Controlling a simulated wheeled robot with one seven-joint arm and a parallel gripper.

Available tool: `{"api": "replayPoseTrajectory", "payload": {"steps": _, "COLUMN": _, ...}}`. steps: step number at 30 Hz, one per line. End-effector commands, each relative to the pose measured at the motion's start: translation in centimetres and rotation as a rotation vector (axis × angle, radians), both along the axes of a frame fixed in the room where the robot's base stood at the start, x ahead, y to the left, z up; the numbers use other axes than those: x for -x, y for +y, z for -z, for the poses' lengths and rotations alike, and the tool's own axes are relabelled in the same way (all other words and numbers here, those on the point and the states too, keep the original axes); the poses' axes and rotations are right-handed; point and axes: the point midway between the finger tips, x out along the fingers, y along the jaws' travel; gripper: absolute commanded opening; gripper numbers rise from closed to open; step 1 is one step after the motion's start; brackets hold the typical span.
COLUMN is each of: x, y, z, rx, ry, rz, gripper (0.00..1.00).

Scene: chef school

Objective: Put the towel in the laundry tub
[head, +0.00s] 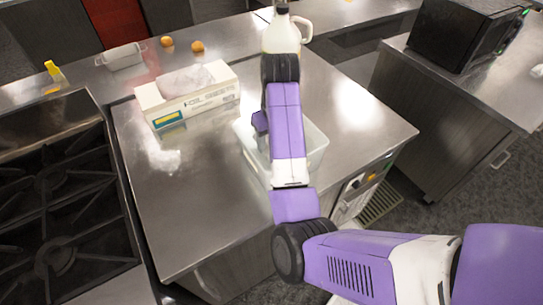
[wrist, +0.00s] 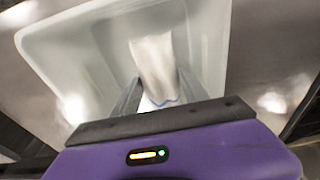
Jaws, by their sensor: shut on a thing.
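The laundry tub (head: 315,146) is a pale, translucent open box on the steel counter, partly hidden behind my arm in the head view. In the wrist view its wall and inside (wrist: 85,60) fill the upper left and middle. My gripper (wrist: 160,92) is shut on the towel (wrist: 153,58), a white cloth with a blue line near its lower edge. The towel shows against the inside of the tub, between my fingers. I cannot tell whether it touches the tub. The head view does not clearly show my fingers or the towel.
A foil sheets box (head: 190,100) stands left of the tub on the steel counter (head: 200,200). A white jug (head: 283,36) is behind my arm. A stove (head: 60,210) is at the left and a black microwave (head: 465,35) at the right. The counter's front is clear.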

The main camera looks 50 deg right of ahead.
Motion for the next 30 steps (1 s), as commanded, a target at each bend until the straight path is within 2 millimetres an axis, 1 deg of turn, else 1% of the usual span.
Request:
{"api": "replayPoseTrajectory", "payload": {"steps": 3, "x": 0.6, "y": 0.5, "z": 1.2, "rx": -0.014, "ry": 0.019, "rz": -0.003, "gripper": 0.08}}
{"api": "replayPoseTrajectory", "payload": {"steps": 5, "x": 0.5, "y": 0.6, "z": 2.3, "rx": -0.014, "ry": 0.016, "rz": -0.004, "gripper": 0.08}}
{"api": "replayPoseTrajectory", "payload": {"steps": 11, "x": 0.4, "y": 0.6, "z": 2.8, "rx": -0.014, "ry": 0.014, "rz": -0.003, "gripper": 0.08}}
{"api": "replayPoseTrajectory", "payload": {"steps": 13, "x": 0.5, "y": 0.6, "z": 3.3, "rx": -0.014, "ry": 0.014, "rz": -0.003, "gripper": 0.08}}
{"api": "replayPoseTrajectory", "payload": {"steps": 17, "x": 0.5, "y": 0.6, "z": 4.7, "rx": -0.014, "ry": 0.016, "rz": -0.005, "gripper": 0.08}}
{"api": "replayPoseTrajectory", "payload": {"steps": 21, "x": 0.5, "y": 0.6, "z": 6.5, "rx": -0.014, "ry": 0.016, "rz": -0.004, "gripper": 0.08}}
{"api": "replayPoseTrajectory", "payload": {"steps": 24, "x": 0.4, "y": 0.6, "z": 6.8, "rx": -0.014, "ry": 0.014, "rz": -0.004, "gripper": 0.08}}
{"api": "replayPoseTrajectory", "payload": {"steps": 30, "x": 0.4, "y": 0.6, "z": 6.8, "rx": -0.014, "ry": 0.013, "rz": -0.004, "gripper": 0.08}}
